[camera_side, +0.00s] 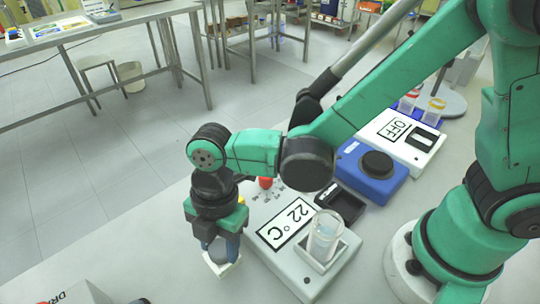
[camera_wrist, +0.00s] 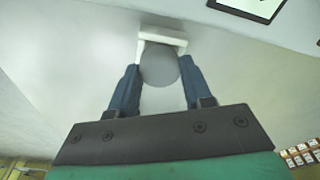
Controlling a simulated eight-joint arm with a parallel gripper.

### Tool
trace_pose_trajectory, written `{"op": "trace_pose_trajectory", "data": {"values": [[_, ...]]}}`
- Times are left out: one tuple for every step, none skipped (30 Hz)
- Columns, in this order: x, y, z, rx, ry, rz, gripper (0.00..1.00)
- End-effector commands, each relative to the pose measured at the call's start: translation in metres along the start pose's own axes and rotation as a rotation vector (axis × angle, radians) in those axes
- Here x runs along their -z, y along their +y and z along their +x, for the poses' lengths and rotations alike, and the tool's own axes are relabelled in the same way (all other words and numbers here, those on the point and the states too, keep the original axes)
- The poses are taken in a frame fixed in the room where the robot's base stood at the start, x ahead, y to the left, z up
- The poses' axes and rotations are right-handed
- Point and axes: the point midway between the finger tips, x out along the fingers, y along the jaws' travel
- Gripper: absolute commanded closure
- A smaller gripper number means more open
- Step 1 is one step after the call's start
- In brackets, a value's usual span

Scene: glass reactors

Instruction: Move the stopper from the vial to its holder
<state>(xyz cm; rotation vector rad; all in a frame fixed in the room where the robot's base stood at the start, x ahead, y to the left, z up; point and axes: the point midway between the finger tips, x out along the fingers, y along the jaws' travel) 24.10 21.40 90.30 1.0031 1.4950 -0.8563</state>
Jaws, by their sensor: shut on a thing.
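My gripper (camera_side: 222,248) points down at the front left of the heater unit. Its blue fingers (camera_wrist: 158,70) are shut on the grey round stopper (camera_wrist: 159,65) in the wrist view. A small white holder (camera_wrist: 165,36) lies right at the stopper, and it also shows under the fingers in the side view (camera_side: 222,268). I cannot tell whether the stopper rests in the holder or is just above it. A clear glass vessel with liquid, likely the vial (camera_side: 325,235), stands on the heater unit.
The white unit (camera_side: 268,262) reading 22 °C is just right of my gripper. Behind it are a black tray (camera_side: 340,203), a blue device with a black top (camera_side: 370,172) and a white device marked OFF (camera_side: 400,138). Another machine (camera_side: 85,294) is at the bottom left.

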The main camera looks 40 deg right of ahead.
Motion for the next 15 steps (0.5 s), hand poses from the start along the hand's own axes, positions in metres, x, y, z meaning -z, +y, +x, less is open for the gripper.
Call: {"op": "trace_pose_trajectory", "data": {"values": [[-0.0001,0.0,0.001,0.0,0.0,0.0,1.0],[-0.0002,0.0,0.0013,0.0,0.0,0.0,1.0],[-0.0003,-0.0001,0.0015,0.0,0.0,0.0,1.0],[-0.0003,-0.0001,0.0016,0.0,0.0,0.0,1.0],[-0.0003,-0.0001,0.0015,0.0,0.0,0.0,1.0],[-0.0003,-0.0001,0.0015,0.0,0.0,0.0,1.0],[-0.0003,-0.0001,0.0015,0.0,0.0,0.0,1.0],[-0.0003,-0.0001,0.0015,0.0,0.0,0.0,1.0],[-0.0002,-0.0001,0.0015,0.0,0.0,0.0,1.0],[-0.0003,-0.0001,0.0015,0.0,0.0,0.0,1.0],[-0.0002,-0.0001,0.0015,0.0,0.0,0.0,1.0],[-0.0002,-0.0001,0.0015,0.0,0.0,0.0,0.44],[-0.0002,-0.0001,0.0014,0.0,0.0,0.0,0.36],[-0.0002,-0.0001,0.0014,0.0,0.0,0.0,0.27],[-0.0002,-0.0001,0.0014,0.0,0.0,0.0,0.19]]}}
